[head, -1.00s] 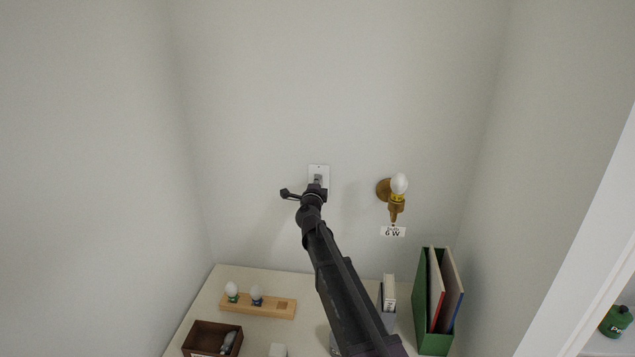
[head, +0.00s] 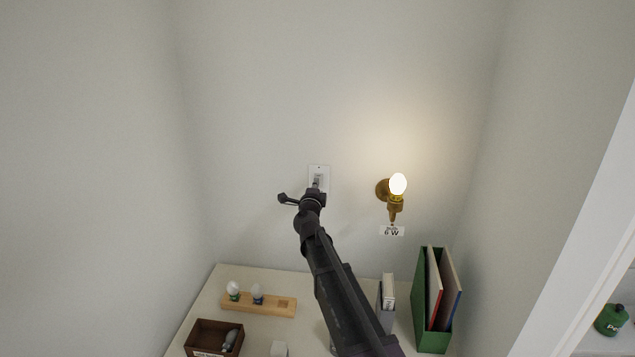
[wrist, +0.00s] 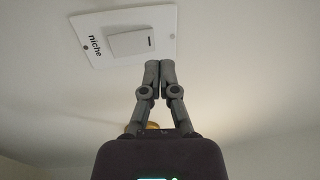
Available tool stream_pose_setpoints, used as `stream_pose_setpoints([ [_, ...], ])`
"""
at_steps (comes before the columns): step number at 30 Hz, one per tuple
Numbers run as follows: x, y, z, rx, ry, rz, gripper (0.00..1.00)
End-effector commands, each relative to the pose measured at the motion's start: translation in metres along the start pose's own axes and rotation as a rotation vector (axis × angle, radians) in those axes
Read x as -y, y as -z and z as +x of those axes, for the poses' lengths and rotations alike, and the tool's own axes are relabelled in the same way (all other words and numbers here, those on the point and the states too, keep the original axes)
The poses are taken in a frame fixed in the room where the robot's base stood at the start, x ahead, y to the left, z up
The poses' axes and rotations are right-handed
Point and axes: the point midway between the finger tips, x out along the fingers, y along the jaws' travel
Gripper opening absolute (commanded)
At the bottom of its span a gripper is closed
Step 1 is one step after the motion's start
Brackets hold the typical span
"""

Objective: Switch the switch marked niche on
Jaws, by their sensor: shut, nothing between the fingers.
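The switch plate (wrist: 97,58) is white and fixed to the wall, with the word "niche" printed on it and a white rocker (wrist: 132,42) in its middle. In the head view the plate (head: 319,171) shows just above my gripper, which hides its lower part. My gripper (wrist: 160,64) is shut and empty, its fingertips at the plate's edge beside the rocker in the wrist view; I cannot tell whether they touch. The wall lamp (head: 397,184) on a brass holder to the right is lit.
A label reading "6 W" (head: 391,231) is under the lamp. On the white surface below are a wooden block with bulbs (head: 262,305), a dark brown box (head: 190,341), a grey holder (head: 386,316) and a green file holder (head: 430,335). The wall above is bare.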

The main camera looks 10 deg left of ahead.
Motion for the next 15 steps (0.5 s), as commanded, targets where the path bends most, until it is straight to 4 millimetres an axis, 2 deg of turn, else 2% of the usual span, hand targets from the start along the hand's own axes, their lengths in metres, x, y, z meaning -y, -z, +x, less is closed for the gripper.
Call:
stream_pose_setpoints([
  [1, 0.004, 0.000, -0.014, 0.002, 0.000, 0.000, 0.00],
  [6, 0.011, 0.001, -0.043, 0.001, 0.000, 0.000, 0.00],
  [15, 0.021, 0.001, -0.082, 0.000, 0.000, 0.000, 0.00],
])
